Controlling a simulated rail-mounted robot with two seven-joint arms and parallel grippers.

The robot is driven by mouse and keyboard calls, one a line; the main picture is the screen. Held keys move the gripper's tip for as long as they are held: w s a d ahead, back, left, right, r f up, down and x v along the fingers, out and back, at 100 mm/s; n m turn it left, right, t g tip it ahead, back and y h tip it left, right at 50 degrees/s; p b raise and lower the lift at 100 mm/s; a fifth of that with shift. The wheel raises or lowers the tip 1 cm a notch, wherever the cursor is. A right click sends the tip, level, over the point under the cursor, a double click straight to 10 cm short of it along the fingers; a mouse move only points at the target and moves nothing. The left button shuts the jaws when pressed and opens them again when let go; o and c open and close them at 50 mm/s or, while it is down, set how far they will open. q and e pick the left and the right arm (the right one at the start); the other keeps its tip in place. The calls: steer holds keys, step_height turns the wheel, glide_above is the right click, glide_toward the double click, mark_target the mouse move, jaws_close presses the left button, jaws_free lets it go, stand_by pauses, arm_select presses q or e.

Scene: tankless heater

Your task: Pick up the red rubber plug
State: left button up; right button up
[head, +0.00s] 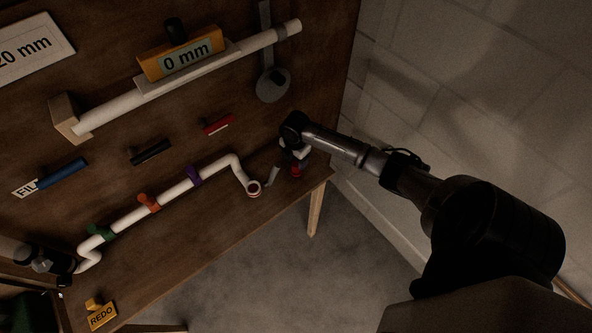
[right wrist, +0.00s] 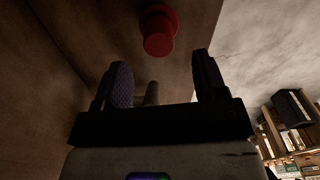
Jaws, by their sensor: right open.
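The red rubber plug (head: 296,171) shows small in the head view, at the right end of the wooden bench, just below my right gripper (head: 293,154). In the right wrist view the red plug (right wrist: 159,32) has a wider flange and a round end, and lies beyond the fingertips, roughly centred between them. My right gripper (right wrist: 160,78) is open with nothing between its fingers. My left gripper (head: 62,268) is at the lower left, near the left end of the white pipe. Its fingers are too dark to read.
The bent white pipe (head: 172,193) with green, orange and purple valves ends in an open mouth left of the plug. A grey piece (head: 272,177) is between them. A yellow REDO block (head: 101,316) sits at the bench's front left. A pale wall (head: 470,110) stands at right.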

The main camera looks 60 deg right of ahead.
mark_target(296, 169)
steer(key=shift+d+f+b, duration=0.15)
steer(key=shift+f+b, duration=0.1)
steer(key=shift+f, duration=1.7)
steer(key=shift+d+f+b, duration=0.15)
steer(key=shift+f+b, duration=0.05)
steer(key=shift+f, duration=1.7)
steer(key=c, duration=1.2)
